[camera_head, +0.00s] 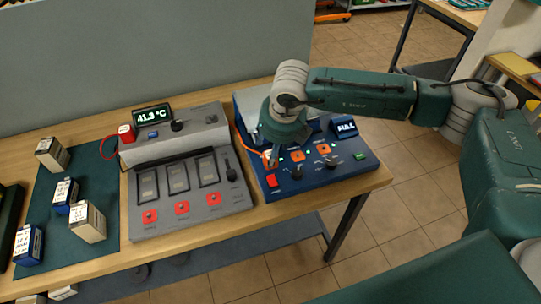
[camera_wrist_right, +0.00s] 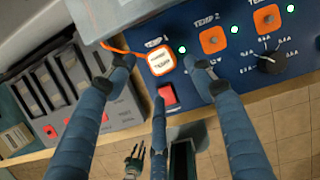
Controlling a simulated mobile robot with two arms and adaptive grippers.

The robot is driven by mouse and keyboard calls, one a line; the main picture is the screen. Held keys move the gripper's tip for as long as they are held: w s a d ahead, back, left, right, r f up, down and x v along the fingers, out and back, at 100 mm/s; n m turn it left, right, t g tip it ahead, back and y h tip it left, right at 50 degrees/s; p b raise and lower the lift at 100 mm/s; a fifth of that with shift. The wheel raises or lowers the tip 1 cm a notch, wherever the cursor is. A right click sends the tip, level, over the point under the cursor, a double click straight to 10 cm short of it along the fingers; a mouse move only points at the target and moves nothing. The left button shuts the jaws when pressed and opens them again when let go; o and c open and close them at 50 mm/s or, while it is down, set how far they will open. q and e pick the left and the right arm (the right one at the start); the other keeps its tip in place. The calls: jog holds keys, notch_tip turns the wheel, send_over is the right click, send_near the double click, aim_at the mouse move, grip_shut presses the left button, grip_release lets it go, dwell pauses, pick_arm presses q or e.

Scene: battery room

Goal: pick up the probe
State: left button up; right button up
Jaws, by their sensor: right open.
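The probe (camera_wrist_right: 161,60) is a small orange-edged block with a white label and an orange cable. It sits at the TEMP 1 position of the blue panel (camera_head: 335,172). My right gripper (camera_wrist_right: 160,72) is open, its fingers spread around the probe with gaps visible on both sides. In the head view the right gripper (camera_head: 273,158) hangs over the panel's left part and hides most of the probe. A small dark claw-like shape below the table edge in the right wrist view looks like my left gripper (camera_wrist_right: 133,160); its fingers are too small to judge.
A red switch (camera_wrist_right: 168,95) lies just below the probe. A grey tester (camera_head: 190,185) with a 41.3 °C display (camera_head: 153,116) stands left. Several batteries stand on a green mat (camera_head: 103,185).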

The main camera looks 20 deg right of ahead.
jog(key=x, duration=0.1)
jog(key=p+x, duration=0.1)
jog(key=x, duration=0.1)
jog(key=p+x, duration=0.1)
jog(key=shift+w+d+f, duration=0.1)
jog(key=shift+w+d, duration=0.05)
jog(key=shift+w, duration=0.15)
jog(key=shift+w+f, duration=0.1)
jog(key=shift+f, duration=0.1)
jog(key=c, duration=1.2)
jog(key=o, duration=1.2)
jog(key=shift+r, duration=0.15)
